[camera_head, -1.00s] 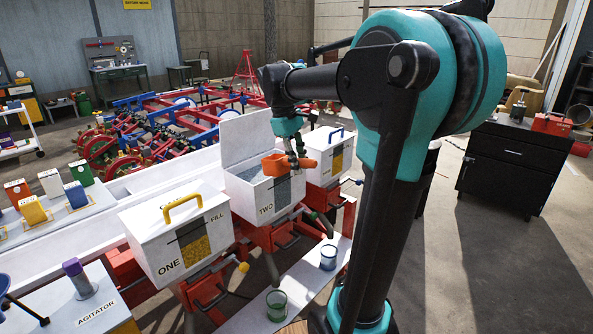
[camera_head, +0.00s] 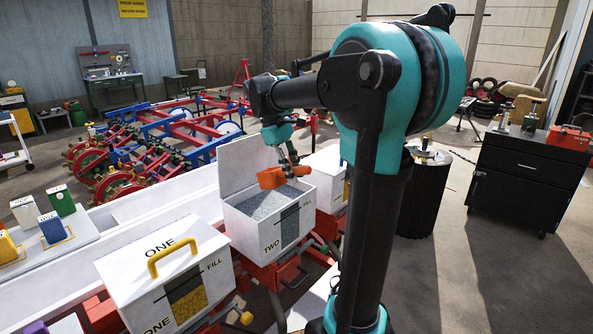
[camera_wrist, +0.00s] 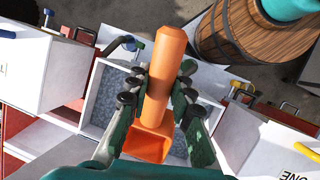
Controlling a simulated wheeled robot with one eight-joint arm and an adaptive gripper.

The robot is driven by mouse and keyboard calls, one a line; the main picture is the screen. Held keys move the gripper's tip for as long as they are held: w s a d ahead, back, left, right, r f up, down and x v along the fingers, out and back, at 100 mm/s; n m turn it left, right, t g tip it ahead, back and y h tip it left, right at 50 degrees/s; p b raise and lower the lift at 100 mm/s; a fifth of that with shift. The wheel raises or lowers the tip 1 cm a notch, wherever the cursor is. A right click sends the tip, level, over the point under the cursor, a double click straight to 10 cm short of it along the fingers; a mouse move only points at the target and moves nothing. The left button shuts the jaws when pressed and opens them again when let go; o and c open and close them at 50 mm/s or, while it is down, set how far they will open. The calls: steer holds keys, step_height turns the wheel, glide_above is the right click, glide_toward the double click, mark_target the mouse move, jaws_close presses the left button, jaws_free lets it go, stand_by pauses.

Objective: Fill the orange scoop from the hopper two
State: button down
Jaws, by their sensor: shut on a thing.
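My gripper (camera_head: 290,170) is shut on the handle of the orange scoop (camera_head: 271,179). In the wrist view, the gripper (camera_wrist: 160,97) has a finger on each side of the scoop's thick handle (camera_wrist: 164,65). The scoop's bowl (camera_wrist: 150,146) shows bare orange, with no grey grain visible in it. Hopper two (camera_head: 258,238) is a white box with its lid (camera_head: 245,164) raised at the back. Grey granules (camera_head: 258,205) fill much of it. The scoop is above the hopper's opening, apparently clear of the granules.
Hopper one (camera_head: 170,280), with a yellow handle, stands closed at the front left. Another closed white hopper (camera_head: 325,165) stands behind at the right. A wooden barrel (camera_wrist: 240,28) shows in the wrist view. Red frames support the hoppers.

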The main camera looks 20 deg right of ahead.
steer(key=shift+w+a+f+g+h, duration=0.3)
steer(key=shift+w+a+f+g, duration=0.1)
steer(key=shift+w+f, duration=0.1)
steer(key=shift+f, duration=3.95)
steer(key=shift+s+d+r, duration=0.1)
steer(key=shift+s+r, duration=0.05)
steer(key=shift+r, duration=1.8)
steer(key=shift+s+d+r, duration=0.1)
steer(key=shift+r, duration=1.85)
steer(key=shift+s+d+r+t+y, duration=0.1)
steer(key=shift+s+d+t+y, duration=0.3)
steer(key=shift+s+t, duration=0.1)
steer(key=shift+s+d+t+y, duration=0.25)
steer(key=shift+s+t+y, duration=0.15)
steer(key=shift+t+y, duration=0.3)
steer(key=shift+s+d+t+y, duration=0.3)
steer(key=shift+t+y, duration=0.2)
steer(key=shift+t, duration=0.3)
steer(key=shift+s, duration=0.1)
